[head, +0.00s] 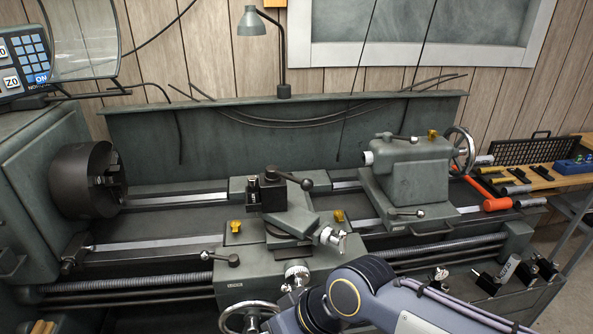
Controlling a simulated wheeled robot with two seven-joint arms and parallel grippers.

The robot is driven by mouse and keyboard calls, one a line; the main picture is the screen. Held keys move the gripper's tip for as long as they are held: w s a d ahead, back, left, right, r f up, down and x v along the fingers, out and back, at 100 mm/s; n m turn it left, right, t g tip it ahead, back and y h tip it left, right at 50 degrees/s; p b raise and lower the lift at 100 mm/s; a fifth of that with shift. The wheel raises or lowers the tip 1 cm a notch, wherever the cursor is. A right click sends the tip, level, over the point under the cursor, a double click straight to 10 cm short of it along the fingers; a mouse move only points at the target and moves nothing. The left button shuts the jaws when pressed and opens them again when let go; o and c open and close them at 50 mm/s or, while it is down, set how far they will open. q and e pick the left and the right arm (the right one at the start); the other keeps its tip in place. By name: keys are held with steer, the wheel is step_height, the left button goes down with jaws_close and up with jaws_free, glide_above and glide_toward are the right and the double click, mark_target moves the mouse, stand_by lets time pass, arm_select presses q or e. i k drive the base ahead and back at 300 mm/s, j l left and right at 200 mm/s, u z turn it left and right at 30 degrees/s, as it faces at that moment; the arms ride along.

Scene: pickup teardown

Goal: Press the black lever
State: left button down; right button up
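Several dark levers show on a grey-green lathe, and I cannot tell which one the task names. One lever with a black ball knob (233,260) sticks out at the front left of the carriage (250,285). Another black-knobbed lever (290,179) sits on top of the tool post. The tailstock (410,178) has a lever on top (400,138) and one low on its front (406,213). A further dark lever (68,266) is at the headstock front. My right arm reaches in from the lower right, before the carriage; its gripper is not visible. My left gripper is out of view.
A chuck (85,180) is at left, with a clear shield (80,40) above it. Handwheels (248,318) are at the carriage front and tailstock end. A lamp (252,22) stands behind. Tools lie on a bench (566,180) at right. The bed left of the carriage is clear.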

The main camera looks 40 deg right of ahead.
mark_target(272, 172)
steer(key=z, duration=1.4)
